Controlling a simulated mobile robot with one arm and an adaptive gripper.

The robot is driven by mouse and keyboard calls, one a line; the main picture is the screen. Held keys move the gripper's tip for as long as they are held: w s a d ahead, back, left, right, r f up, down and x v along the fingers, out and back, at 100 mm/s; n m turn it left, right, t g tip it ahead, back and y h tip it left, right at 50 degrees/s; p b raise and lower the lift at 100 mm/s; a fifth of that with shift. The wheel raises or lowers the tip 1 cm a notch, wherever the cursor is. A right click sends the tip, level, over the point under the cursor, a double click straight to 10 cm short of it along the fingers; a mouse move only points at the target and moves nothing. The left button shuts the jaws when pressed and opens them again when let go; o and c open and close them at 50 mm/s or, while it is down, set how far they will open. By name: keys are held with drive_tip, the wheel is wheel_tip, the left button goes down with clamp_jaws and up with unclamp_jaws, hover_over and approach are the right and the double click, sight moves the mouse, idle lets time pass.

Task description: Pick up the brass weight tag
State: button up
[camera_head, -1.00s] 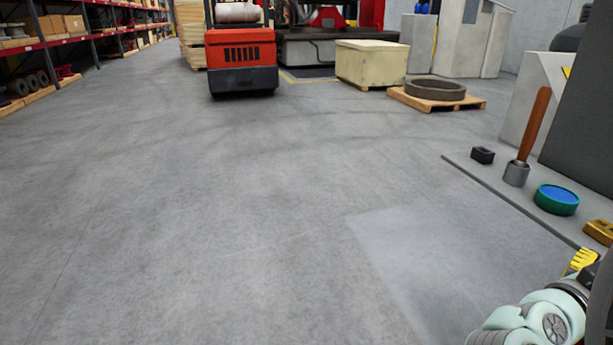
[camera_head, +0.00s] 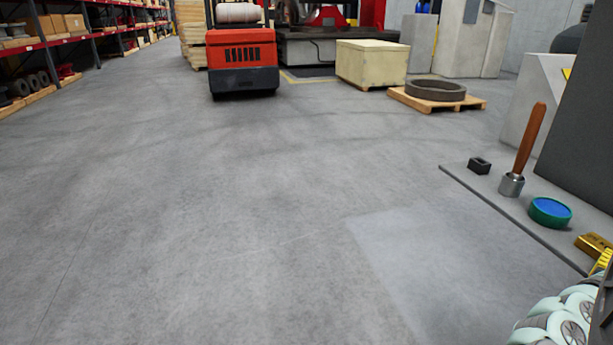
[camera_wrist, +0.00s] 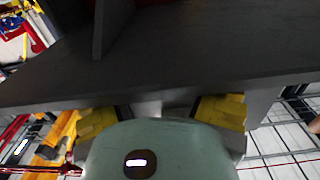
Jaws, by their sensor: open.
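A brass-coloured block (camera_head: 592,243), which looks like the brass weight tag, lies on the grey ledge at the right edge of the head view. My gripper (camera_head: 603,262) shows there only in part, as a yellow finger just below the block in the picture. I cannot tell whether they touch. In the wrist view my gripper (camera_wrist: 160,108) has its two yellow fingers spread wide apart, with no object visible between them. A dark grey slab fills the view beyond them. I cannot make out the tag in that view.
On the grey ledge (camera_head: 510,222) stand a small black block (camera_head: 479,165), a metal cup with a wooden handle (camera_head: 528,140) and a green tin with a blue top (camera_head: 550,211). A tall dark panel (camera_head: 582,135) rises behind. The floor to the left is clear.

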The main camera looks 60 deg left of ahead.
drive_tip(key=shift+x, duration=0.85)
drive_tip(key=shift+o, duration=0.2)
drive_tip(key=c, duration=1.1)
